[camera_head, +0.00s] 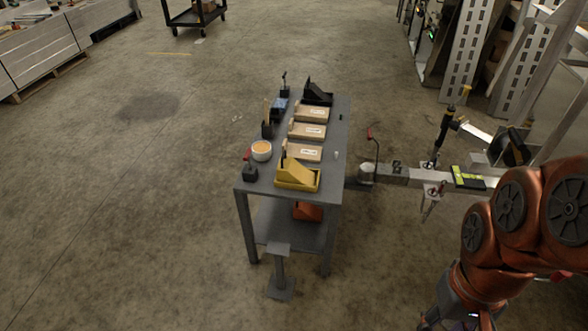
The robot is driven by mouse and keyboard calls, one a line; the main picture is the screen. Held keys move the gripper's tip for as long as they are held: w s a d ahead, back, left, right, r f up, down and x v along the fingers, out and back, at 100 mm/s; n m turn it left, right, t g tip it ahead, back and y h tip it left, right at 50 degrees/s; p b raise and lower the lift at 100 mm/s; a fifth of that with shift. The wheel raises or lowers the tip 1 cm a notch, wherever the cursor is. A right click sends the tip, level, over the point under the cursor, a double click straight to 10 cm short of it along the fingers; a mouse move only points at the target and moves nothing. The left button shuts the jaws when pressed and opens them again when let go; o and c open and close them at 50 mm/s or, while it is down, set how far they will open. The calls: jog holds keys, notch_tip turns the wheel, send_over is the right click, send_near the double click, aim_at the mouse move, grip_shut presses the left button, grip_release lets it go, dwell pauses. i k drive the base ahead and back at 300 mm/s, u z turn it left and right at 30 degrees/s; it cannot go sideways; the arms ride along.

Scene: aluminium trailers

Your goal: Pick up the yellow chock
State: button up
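The yellow chock (295,173) is a wedge at the near end of the grey table (262,185). It sits in or on a shallow yellow holder (300,186), close to the table's near right corner. My orange arm is at the lower right, well apart from the chock, with clear floor between it and the table. The arm runs down to the bottom edge of the picture, and I see no gripper fingers there.
Several cardboard boxes (306,131) and a black wedge (318,92) stand behind the chock. A white tub (261,150) and small tools line the left side. A trailer drawbar (393,174) reaches close to the table's right side. The floor left of the table is free.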

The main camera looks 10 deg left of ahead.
aim_at(288, 170)
jog(key=u, duration=0.55)
jog(key=i, duration=0.5)
jog(key=u, duration=0.9)
jog(key=i, duration=0.75)
jog(key=z, duration=0.1)
